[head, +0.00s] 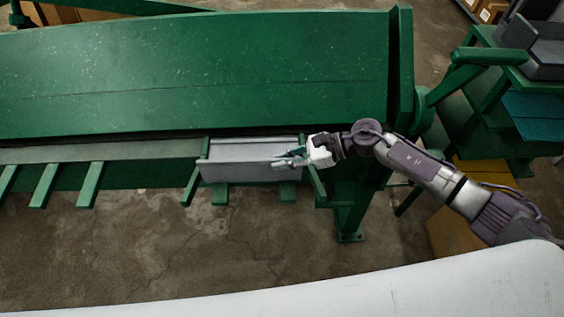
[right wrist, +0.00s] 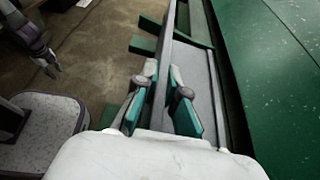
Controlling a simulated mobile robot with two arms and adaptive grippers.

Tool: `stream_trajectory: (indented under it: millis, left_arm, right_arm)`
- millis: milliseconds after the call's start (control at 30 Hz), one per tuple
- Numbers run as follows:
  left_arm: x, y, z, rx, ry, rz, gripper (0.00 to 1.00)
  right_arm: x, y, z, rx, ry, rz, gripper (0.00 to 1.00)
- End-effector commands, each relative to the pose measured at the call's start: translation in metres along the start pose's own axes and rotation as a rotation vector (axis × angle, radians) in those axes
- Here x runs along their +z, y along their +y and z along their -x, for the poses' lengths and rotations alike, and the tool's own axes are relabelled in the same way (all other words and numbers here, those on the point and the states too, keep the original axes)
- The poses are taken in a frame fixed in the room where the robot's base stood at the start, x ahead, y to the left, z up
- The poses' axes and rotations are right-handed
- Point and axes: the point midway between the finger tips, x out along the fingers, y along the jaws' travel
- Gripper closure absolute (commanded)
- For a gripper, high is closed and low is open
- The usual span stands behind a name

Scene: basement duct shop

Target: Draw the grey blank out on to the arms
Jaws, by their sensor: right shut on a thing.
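The grey blank (head: 237,172) is a bent sheet with a raised front flange. It lies at the right end of the green brake's front, over green support arms (head: 191,187), with its back edge close to the brake's jaw. It also shows in the right wrist view (right wrist: 202,75). My right gripper (head: 283,160) is shut on the flange near the blank's right end; in the right wrist view its teal-padded fingers (right wrist: 166,100) stand either side of the flange. My left gripper (right wrist: 52,68) shows small in the right wrist view, away from the blank; its jaws are unclear.
The green brake (head: 200,70) fills the back, its end post (head: 400,70) right of my gripper. More green arms (head: 44,185) jut out at the left. A green stand (head: 540,120) and a cardboard box (head: 455,235) stand at the right. The concrete floor in front is clear.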

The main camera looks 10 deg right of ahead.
Motion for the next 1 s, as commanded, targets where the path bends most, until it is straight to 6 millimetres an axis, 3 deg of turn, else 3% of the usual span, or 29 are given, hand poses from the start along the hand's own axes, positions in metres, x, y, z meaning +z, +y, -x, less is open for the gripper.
stream_trajectory:
  millis: [267,300,467,800,1000]
  left_arm:
    - [0.000,0.000,0.000,0.000,0.000,0.000,0.60]
    - [0.000,0.000,0.000,0.000,0.000,0.000,0.60]
    - [0.000,0.000,0.000,0.000,0.000,0.001,0.60]
    - [0.001,-0.001,0.000,-0.002,-0.001,0.001,0.60]
    - [0.001,-0.001,0.000,-0.001,-0.001,0.001,0.60]
  right_arm:
    - [0.001,-0.001,0.001,-0.001,-0.002,0.001,1.00]
    - [0.001,-0.001,0.001,-0.001,-0.002,0.001,0.89]
    - [0.001,-0.001,0.000,-0.001,-0.002,0.001,0.62]
    - [0.000,-0.001,0.003,-0.001,-0.001,0.000,0.61]
    - [-0.001,-0.001,0.030,-0.003,0.002,-0.001,0.61]
